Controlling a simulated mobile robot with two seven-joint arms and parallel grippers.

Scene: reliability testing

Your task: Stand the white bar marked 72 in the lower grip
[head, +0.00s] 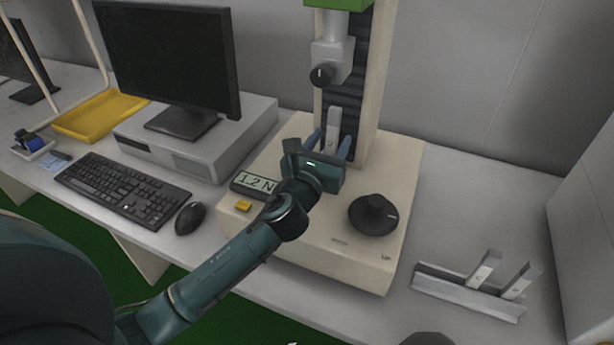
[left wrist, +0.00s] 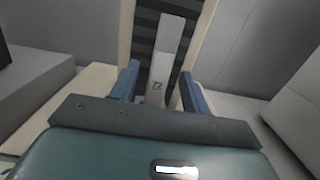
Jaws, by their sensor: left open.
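A pale bar (head: 333,118) stands upright in front of the test machine's dark column. In the left wrist view the bar (left wrist: 166,55) rises between my fingers; a small dark mark shows on it, but I cannot read it. My left gripper (head: 331,140) is open, with one blue finger on each side of the bar and a visible gap in the left wrist view. The lower grip and the bar's foot are hidden behind my gripper. The upper grip (head: 332,55), with a black knob, hangs above the bar, apart from it. My right gripper is not in view.
The machine's cream base (head: 408,180) carries a black round knob (head: 374,213) and a display (head: 254,184) reading 1.2 N. At right, a metal rack (head: 466,293) holds two bars. A monitor (head: 168,60), keyboard (head: 122,190) and mouse (head: 190,218) stand at left.

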